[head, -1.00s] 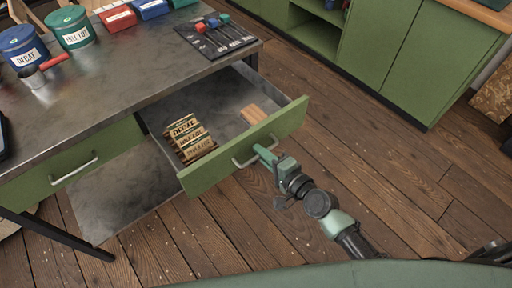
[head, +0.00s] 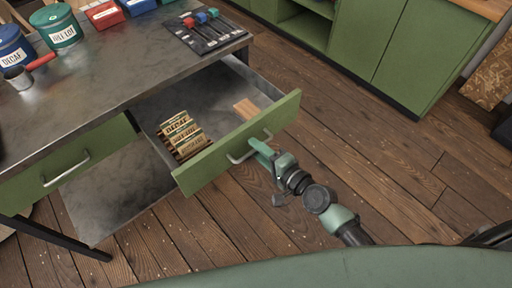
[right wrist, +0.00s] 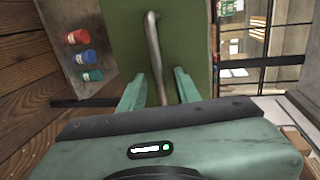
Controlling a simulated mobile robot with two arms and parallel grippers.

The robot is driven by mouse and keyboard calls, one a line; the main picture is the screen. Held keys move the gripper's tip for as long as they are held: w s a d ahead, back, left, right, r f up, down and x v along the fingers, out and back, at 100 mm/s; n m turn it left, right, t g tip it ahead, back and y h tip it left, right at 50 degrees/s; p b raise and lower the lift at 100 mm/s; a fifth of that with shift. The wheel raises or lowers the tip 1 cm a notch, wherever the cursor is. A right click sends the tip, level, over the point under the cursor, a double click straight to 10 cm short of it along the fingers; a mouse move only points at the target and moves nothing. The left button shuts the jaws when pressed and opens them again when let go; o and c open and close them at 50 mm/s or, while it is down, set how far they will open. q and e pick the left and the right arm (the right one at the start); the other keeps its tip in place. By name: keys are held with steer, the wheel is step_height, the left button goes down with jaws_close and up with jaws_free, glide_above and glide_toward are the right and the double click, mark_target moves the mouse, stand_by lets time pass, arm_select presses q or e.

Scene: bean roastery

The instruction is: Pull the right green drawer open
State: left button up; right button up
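The right green drawer (head: 235,146) stands pulled out from under the metal-topped table, with its inside showing. Its metal handle (head: 236,158) is on the green front and also shows as a bar in the right wrist view (right wrist: 154,45). My right gripper (head: 257,147) is at the handle. In the right wrist view my gripper (right wrist: 158,80) is open, with one finger on each side of the handle bar and a visible gap to both. My left gripper is not in view.
Labelled small packs (head: 183,136) and a light wooden block (head: 246,109) lie in the drawer. A closed green drawer (head: 70,165) is at left. Canisters and a mat with coloured-topped tools (head: 205,32) are on the table (head: 110,85). Wooden floor (head: 370,150) is clear toward green cabinets (head: 415,60).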

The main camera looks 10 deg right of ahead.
steer(key=v, duration=0.7)
steer(key=shift+b, duration=0.4)
steer(key=s+d+f+n+g+h, duration=0.2)
steer(key=s+d+f, duration=0.1)
steer(key=f, duration=0.6)
steer(key=s+d+f+n+g+h, duration=0.1)
steer(key=s+d+f+n, duration=0.15)
steer(key=f, duration=0.75)
steer(key=s+d+f+n+g+h, duration=0.1)
steer(key=s+d+f+g+h, duration=0.15)
steer(key=f, duration=0.65)
steer(key=s+d+f+n+g, duration=0.1)
steer(key=s+f+n+g, duration=0.1)
steer(key=s+f, duration=0.3)
steer(key=s+f+n+g+h+p, duration=0.1)
steer(key=s+f+n, duration=0.3)
steer(key=s, duration=0.9)
steer(key=s+d+f+n+g+h, duration=0.1)
steer(key=s+f+n+g, duration=0.2)
steer(key=s+f, duration=0.5)
steer(key=shift+s+d+g, duration=0.35)
steer(key=shift+s+g, duration=0.2)
steer(key=shift+s, duration=0.35)
